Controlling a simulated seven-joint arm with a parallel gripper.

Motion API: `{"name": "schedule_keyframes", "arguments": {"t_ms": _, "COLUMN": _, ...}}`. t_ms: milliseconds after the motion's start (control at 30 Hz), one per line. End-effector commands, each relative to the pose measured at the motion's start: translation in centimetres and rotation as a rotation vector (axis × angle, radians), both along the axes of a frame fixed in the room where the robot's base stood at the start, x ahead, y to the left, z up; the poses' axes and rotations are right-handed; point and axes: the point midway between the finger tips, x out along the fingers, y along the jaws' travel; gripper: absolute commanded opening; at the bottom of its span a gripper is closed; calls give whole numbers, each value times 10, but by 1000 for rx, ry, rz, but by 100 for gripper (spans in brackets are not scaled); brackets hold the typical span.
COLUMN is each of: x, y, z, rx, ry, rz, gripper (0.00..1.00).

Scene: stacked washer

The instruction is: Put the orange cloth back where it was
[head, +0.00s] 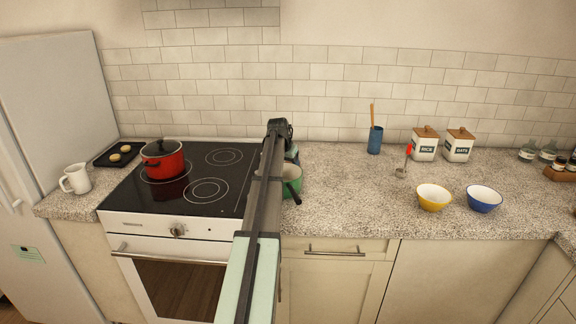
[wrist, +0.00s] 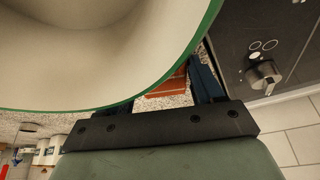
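My gripper (wrist: 165,92) is low behind the green pot, near the tiled wall; its fingers show dark blue and apart in the wrist view. An orange-brown layered patch, which looks like the orange cloth (wrist: 168,88), shows between the fingers. Bare counter shows between it and the palm, and I cannot tell whether a finger touches it. The pot rim hides the fingertips and the cloth's other part. The cloth is not visible in the head view. The green pot (head: 292,183) stands right of the stove and fills the top left of the wrist view (wrist: 90,45).
A red lidded pot (head: 163,160) sits on the black stove (head: 215,200). A blue cup (head: 375,140), a red-handled utensil (head: 407,155), canisters (head: 425,148), a yellow bowl (head: 433,198) and a blue bowl (head: 483,200) stand to the right. The counter (head: 345,205) between is clear.

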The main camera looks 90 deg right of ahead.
Motion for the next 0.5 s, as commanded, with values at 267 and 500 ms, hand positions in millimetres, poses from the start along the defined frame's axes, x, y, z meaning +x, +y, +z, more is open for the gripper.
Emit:
{"name": "schedule_keyframes", "arguments": {"t_ms": 267, "x": 0, "y": 0, "z": 0, "rx": 1, "ry": 0, "rz": 0, "gripper": 91}}
{"name": "schedule_keyframes", "arguments": {"t_ms": 500, "x": 0, "y": 0, "z": 2, "rx": 0, "ry": 0, "rz": 0, "gripper": 91}}
